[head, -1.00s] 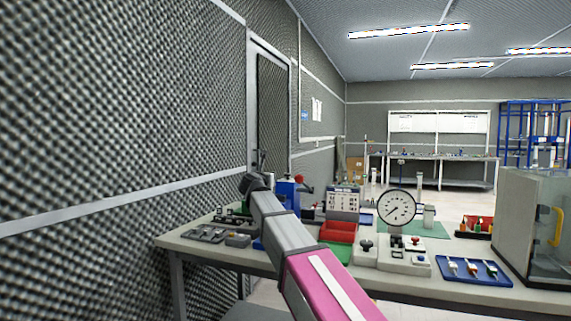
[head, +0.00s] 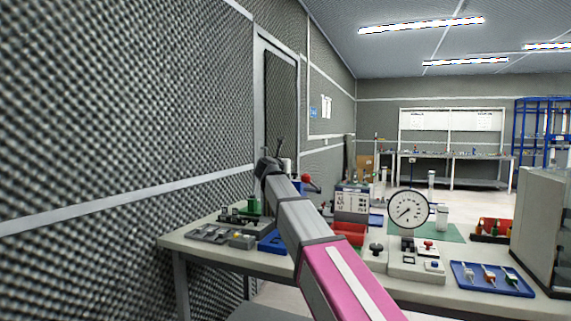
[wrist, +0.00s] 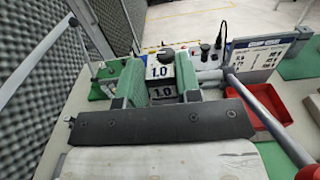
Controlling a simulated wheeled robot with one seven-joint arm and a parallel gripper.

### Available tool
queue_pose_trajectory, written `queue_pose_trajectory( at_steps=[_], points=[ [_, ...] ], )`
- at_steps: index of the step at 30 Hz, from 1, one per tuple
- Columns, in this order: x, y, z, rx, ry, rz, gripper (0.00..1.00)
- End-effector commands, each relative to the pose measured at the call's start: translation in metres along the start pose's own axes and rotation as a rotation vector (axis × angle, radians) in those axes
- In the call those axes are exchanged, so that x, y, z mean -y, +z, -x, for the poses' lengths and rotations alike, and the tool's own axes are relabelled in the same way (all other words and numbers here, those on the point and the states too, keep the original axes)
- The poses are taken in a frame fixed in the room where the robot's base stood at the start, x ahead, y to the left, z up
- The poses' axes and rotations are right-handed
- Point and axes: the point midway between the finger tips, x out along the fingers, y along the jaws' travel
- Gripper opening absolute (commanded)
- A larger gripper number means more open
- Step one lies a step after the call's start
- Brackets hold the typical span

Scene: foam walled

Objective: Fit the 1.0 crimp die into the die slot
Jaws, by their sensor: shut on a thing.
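My gripper (wrist: 157,82) is shut on a block in the wrist view, with a green finger on each side. The block is the 1.0 crimp die (wrist: 159,72), with a white "1.0" label and a dark round top. A second, darker "1.0" marking (wrist: 163,93) shows just below it, between the fingers. I cannot tell whether that marking is on the die or on a part under it. The die slot is not clearly visible, and I cannot tell whether the die touches it.
A dial gauge (head: 408,210) on a pale base stands right of my arm. A red bin (wrist: 262,107) and a white chart panel (wrist: 262,58) are right of the gripper. A blue tray with drivers (head: 491,278) lies at the table's right. The foam wall (head: 110,120) is close on the left.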

Motion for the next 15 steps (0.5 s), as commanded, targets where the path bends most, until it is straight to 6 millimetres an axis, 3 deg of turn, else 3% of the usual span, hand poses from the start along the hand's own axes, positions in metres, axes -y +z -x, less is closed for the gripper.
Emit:
queue_pose_trajectory(
  at_steps=[15],
  points=[
    [0.0, -0.041, 0.0, 0.0, 0.001, 0.001, 0.04]
  ],
)
